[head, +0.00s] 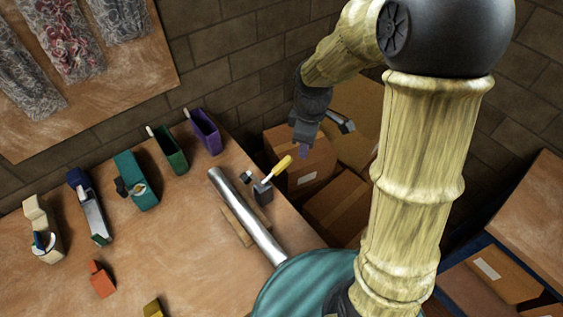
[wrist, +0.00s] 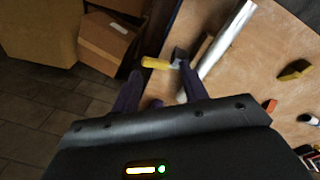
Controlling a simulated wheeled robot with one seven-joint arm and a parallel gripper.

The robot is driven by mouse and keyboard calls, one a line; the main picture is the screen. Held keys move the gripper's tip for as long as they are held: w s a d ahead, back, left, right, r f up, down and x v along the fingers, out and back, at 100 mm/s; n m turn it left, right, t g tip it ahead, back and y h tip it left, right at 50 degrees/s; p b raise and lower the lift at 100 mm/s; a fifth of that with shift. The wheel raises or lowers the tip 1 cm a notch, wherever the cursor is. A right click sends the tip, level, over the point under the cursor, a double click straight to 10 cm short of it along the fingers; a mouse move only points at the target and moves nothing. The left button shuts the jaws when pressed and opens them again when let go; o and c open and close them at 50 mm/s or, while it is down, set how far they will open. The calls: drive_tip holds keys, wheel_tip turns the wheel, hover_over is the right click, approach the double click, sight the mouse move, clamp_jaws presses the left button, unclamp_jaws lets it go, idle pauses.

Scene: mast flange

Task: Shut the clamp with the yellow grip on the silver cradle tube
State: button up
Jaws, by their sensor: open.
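The clamp (head: 263,193) stands on the table's right part, beside the silver cradle tube (head: 240,209). Its yellow grip (head: 282,166) slants up and away from the tube, and a small dark tip (head: 246,176) shows near the tube. My gripper (head: 304,152) is above and right of the yellow grip, apart from it in the head view. In the wrist view its dark purple fingers (wrist: 161,73) are spread and empty, with the yellow grip (wrist: 156,63) and clamp body (wrist: 179,56) just beyond the fingertips. The tube also shows there (wrist: 222,43).
The tube rests on a wooden cradle (head: 236,226). A purple bin (head: 205,131), a green bin (head: 169,150) and a teal tool (head: 136,181) stand along the back edge. Cardboard boxes (head: 300,163) lie beyond the table's right edge. An orange block (head: 102,280) lies front left.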

sight(282, 163)
drive_tip(key=w+a+f+n+g, duration=0.1)
drive_tip(key=w+a+n, duration=0.4)
drive_tip(key=n, duration=0.6)
drive_tip(key=w, duration=0.2)
drive_tip(key=shift+w+a+f, duration=0.2)
drive_tip(key=shift+w+f, duration=0.15)
drive_tip(key=shift+s, duration=0.15)
wheel_tip(282, 163, down, 17)
drive_tip(key=p, duration=0.4)
drive_tip(key=shift+f, duration=0.15)
clamp_jaws()
